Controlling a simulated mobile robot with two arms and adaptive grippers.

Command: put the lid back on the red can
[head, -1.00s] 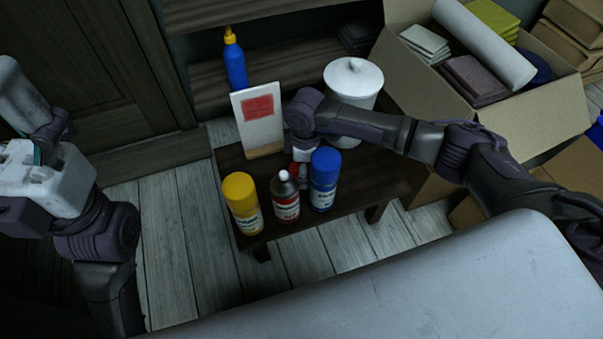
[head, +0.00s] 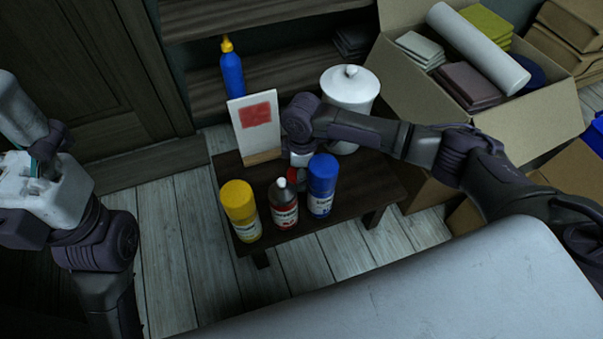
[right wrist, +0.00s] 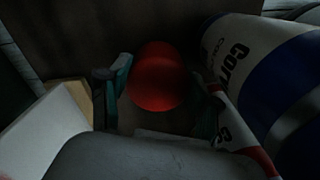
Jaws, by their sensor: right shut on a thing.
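The red can (head: 284,208) stands on the low dark table, with a red and white label, a dark shoulder and a bare white nozzle. Part of its label shows at the lower right of the right wrist view (right wrist: 234,119). My right gripper (head: 296,171) is just behind it, shut on the red lid (right wrist: 156,78). The lid sits between the two teal-padded fingers; in the head view it is mostly hidden. My left gripper (head: 44,150) is at the left edge, far from the table, its fingers not clear.
A yellow can (head: 240,211) and a blue can (head: 322,187) flank the red can closely. Behind stand a white board with a red patch (head: 255,118) and a white lidded jar (head: 350,90). An open carton (head: 540,115) is at the right. The table's right end is clear.

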